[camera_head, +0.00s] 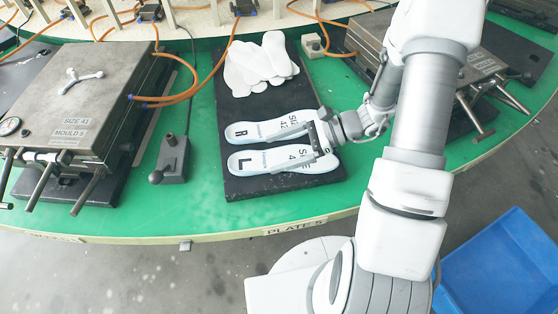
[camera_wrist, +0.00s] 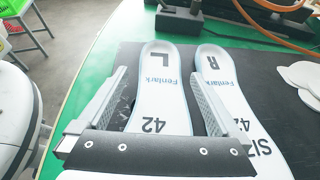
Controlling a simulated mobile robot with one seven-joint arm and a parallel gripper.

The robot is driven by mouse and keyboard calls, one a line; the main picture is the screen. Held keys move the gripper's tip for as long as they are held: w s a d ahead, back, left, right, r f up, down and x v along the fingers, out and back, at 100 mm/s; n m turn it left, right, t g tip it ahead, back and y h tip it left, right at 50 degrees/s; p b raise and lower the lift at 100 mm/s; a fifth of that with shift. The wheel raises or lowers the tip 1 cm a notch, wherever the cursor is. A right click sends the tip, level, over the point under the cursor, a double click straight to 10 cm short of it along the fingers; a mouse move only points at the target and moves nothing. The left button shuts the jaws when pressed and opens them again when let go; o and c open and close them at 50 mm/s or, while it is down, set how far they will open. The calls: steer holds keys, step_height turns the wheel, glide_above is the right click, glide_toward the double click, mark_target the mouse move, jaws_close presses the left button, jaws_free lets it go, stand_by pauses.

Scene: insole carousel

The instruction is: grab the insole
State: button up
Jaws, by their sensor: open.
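The left insole, marked L (camera_head: 264,161), and the right insole, marked R (camera_head: 262,130), lie side by side on a black board (camera_head: 240,189). Both are white with pale blue edges. In the wrist view, the L insole (camera_wrist: 162,90) shows between my open fingers, and the R insole (camera_wrist: 232,88) lies just right of the right finger. My gripper (camera_head: 312,138) is over the right-hand end of the insoles in the head view; it also shows in the wrist view (camera_wrist: 158,76). My gripper hides part of the insoles. I cannot tell whether the fingers touch them.
White flat pieces (camera_head: 262,62) lie in a pile at the back of the board. A metal mould (camera_head: 78,105) stands left and another (camera_head: 375,45) right on the green table (camera_head: 190,205). A control box (camera_head: 171,160) is left of the board. A blue bin (camera_head: 505,265) is lower right.

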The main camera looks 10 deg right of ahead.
mark_target(245, 163)
steer(key=shift+b+x, duration=0.6)
steer(key=shift+x, duration=2.15)
steer(key=shift+c, duration=0.3)
steer(key=c, duration=1.1)
steer(key=shift+o, duration=0.2)
steer(key=shift+r, duration=0.15)
